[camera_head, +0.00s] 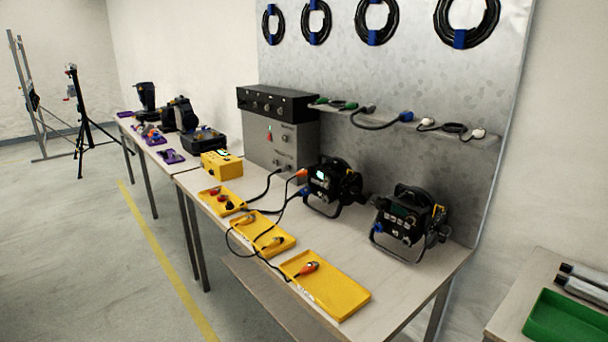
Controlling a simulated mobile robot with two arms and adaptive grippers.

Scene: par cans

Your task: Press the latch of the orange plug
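An orange plug (309,267) with a black cable lies on the nearest yellow tray (345,296), toward the front of the workbench. Another orange connector (301,173) sits at the left side of a black par can (332,185), with a black cable running from it. The latch is too small to make out on either. Neither of my grippers shows in this view.
Two more yellow trays (284,244) lie along the table's (398,282) front edge, with a yellow box behind. A second par can (408,218) stands at the right. A grey cabinet (262,143) backs the table. A green tray (566,320) is far right.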

